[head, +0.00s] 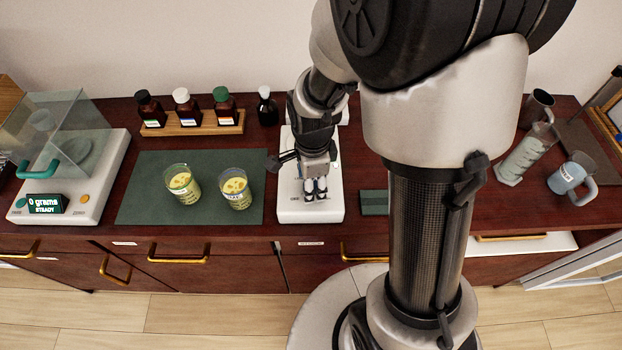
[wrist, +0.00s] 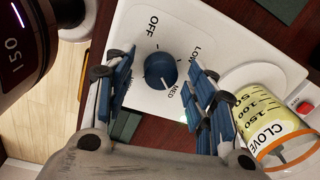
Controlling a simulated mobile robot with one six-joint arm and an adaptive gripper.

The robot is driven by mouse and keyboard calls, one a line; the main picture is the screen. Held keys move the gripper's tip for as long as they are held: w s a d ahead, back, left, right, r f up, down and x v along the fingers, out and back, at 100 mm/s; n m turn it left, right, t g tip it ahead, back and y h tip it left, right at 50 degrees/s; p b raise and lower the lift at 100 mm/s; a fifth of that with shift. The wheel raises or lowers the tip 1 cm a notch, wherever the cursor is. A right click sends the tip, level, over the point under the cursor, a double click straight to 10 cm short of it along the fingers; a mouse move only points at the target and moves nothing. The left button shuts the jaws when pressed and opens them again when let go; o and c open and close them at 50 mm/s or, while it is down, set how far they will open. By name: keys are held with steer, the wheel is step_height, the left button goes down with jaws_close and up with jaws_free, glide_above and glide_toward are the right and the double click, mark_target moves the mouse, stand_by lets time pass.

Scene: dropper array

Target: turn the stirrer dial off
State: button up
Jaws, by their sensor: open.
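The stirrer (head: 294,212) is a white box near the front edge of the bench, partly hidden by my arm in the head view. Its blue round dial (wrist: 160,68) shows in the wrist view among the labels OFF, LOW and MED. The dial's white mark appears to point towards MED. My gripper (head: 315,190) is over the front of the stirrer, pointing down. In the wrist view my gripper (wrist: 161,76) is open and empty, with blue finger pads on either side of the dial. There is visible space between pads and dial; I cannot tell the height gap.
A beaker labelled CLOVE (wrist: 272,128) with yellow liquid is close to the right finger. Two yellow-filled beakers (head: 183,187) (head: 236,190) stand on the green mat (head: 145,205), left of the stirrer. A dark green block (head: 374,203) lies to its right.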

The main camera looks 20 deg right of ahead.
steer(key=shift+c, duration=0.2)
steer(key=c, duration=1)
steer(key=shift+c, duration=0.2)
